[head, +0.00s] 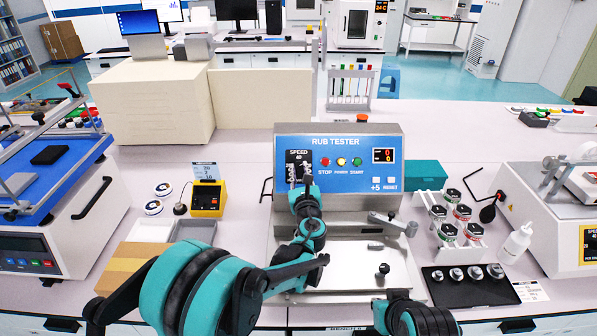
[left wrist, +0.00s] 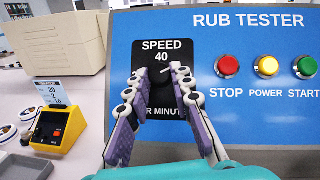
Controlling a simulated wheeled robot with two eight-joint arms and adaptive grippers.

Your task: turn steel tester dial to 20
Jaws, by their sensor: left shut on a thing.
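The rub tester (head: 340,146) has a blue front panel and stands on the bench in the middle of the head view. Its black speed dial (left wrist: 161,88) sits on a black plate (left wrist: 152,54) that reads "SPEED 40". My left gripper (left wrist: 172,75) is shut on the dial, one finger on each side, and covers part of the lettering below. In the head view my left gripper (head: 300,180) reaches the panel's left side and hides most of the dial. Part of my right arm shows at the bottom edge; its gripper is not visible.
Red, yellow and green buttons (left wrist: 266,66) sit right of the dial. A yellow device (head: 207,199) with a card reading 20, 2, 10 stands to the left. A rack of jars (head: 455,217) and a black tray (head: 466,286) lie to the right.

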